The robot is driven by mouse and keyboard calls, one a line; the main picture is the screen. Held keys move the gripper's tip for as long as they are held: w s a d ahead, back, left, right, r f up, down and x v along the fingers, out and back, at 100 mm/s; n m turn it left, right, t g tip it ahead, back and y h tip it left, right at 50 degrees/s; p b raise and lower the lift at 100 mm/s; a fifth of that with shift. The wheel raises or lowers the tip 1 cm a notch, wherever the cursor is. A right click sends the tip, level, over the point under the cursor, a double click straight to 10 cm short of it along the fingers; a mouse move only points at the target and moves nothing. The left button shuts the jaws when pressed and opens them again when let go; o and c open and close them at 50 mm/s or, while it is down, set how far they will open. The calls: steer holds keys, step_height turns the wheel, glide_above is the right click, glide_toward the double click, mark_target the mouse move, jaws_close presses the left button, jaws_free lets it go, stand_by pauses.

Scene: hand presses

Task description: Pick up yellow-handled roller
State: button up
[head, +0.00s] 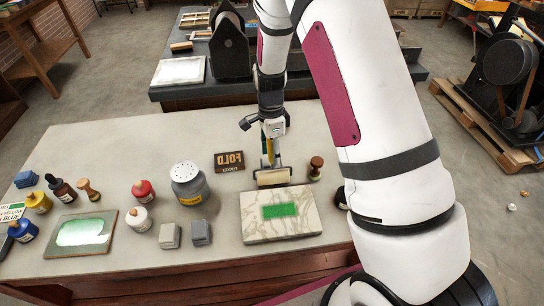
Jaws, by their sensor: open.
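The yellow-handled roller (272,177) is on the grey-white table in the head view, behind the marble slab. Its pale drum lies across at the near end. Its metal frame and narrow yellow handle rise or run back from the drum toward my gripper. My gripper (266,127) is open, pointing down at the handle. The handle's upper part is partly hidden by the gripper. I cannot tell whether the fingers touch it.
A marble slab (281,214) with green ink stands just in front. A wooden-handled stamp (316,168) is close on the right, a FOLD type block (230,161) on the left. A grey shaker (188,184) and several bottles stand farther left. The table's back left is clear.

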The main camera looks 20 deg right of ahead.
jaws_close()
steer(key=shift+r, duration=0.1)
stand_by(0.3)
